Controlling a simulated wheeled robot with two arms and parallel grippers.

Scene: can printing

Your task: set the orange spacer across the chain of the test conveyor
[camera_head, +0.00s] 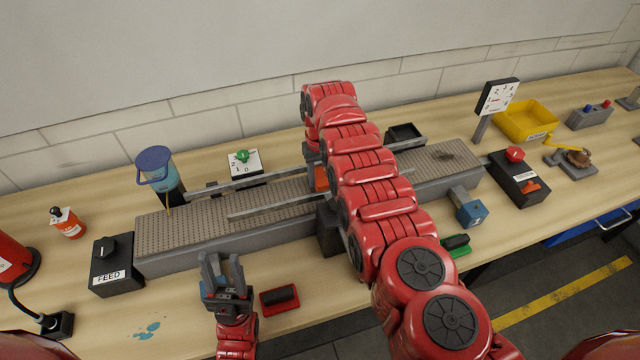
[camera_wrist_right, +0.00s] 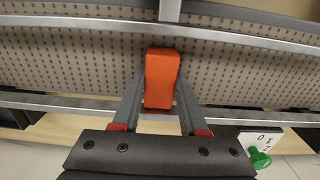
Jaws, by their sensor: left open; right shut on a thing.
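The test conveyor (camera_head: 180,231) is a long grey unit with a dotted chain belt and metal guide rails. The orange spacer (camera_wrist_right: 161,78) is a small block, held between the fingers of my right gripper (camera_wrist_right: 161,105) over the chain, which also shows in the right wrist view (camera_wrist_right: 75,62). In the head view only a sliver of the spacer (camera_head: 321,178) shows beside my right arm, which hides most of it. I cannot tell whether it touches the chain. My left gripper (camera_head: 223,268) is open and empty, above the table in front of the conveyor.
A FEED box (camera_head: 111,266) stands at the conveyor's left end. A blue-lidded jug (camera_head: 155,168) and a dial with a green knob (camera_head: 243,163) stand behind it. A red-topped block (camera_head: 280,298) lies near my left gripper. A yellow bin (camera_head: 526,121) is at the right.

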